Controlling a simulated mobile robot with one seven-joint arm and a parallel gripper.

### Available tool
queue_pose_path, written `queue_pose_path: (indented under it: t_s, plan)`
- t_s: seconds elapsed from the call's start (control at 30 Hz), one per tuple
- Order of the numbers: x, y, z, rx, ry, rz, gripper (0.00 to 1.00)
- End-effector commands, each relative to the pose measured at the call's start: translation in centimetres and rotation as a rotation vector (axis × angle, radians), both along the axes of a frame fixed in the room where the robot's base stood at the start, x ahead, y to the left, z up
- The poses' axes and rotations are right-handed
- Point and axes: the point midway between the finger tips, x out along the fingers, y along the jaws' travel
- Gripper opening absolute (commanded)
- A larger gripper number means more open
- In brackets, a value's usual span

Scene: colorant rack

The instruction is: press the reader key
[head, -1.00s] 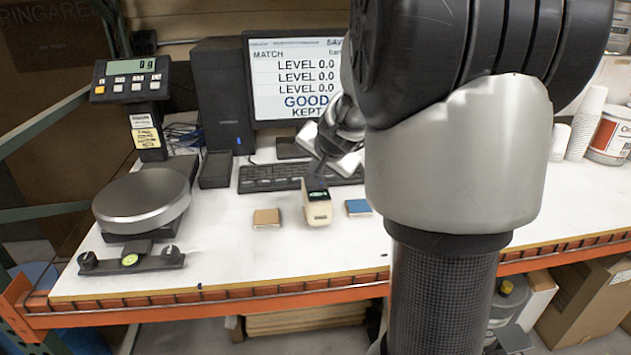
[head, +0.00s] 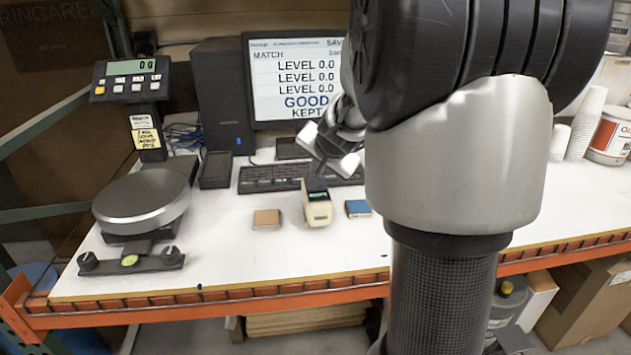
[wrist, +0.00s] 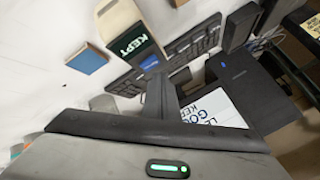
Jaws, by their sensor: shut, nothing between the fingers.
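The reader is a small cream device (head: 317,210) standing on the white bench in front of the keyboard. In the wrist view the reader (wrist: 112,20) has a dark green screen showing KEPT and a blue key (wrist: 150,63) beside it. My gripper (head: 317,183) is shut and empty, pointing down at the reader's far end. In the wrist view its fingertips (wrist: 157,77) are right at the blue key. I cannot tell whether they touch it. The monitor (head: 296,80) reads LEVEL 0.0, GOOD and KEPT.
A tan block (head: 267,218) lies left of the reader and a blue block (head: 358,208) right of it. The keyboard (head: 270,178) is just behind. A scale (head: 143,200) stands at the left, and cups (head: 588,120) at the far right. The front of the bench is clear.

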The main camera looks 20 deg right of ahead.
Motion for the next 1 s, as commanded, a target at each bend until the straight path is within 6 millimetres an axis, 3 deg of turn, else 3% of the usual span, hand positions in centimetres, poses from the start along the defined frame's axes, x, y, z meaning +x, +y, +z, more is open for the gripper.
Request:
queue_pose_path:
  t_s: [1.0]
  plan:
    - [0.00,0.00,-0.83,0.000,0.000,0.000,0.00]
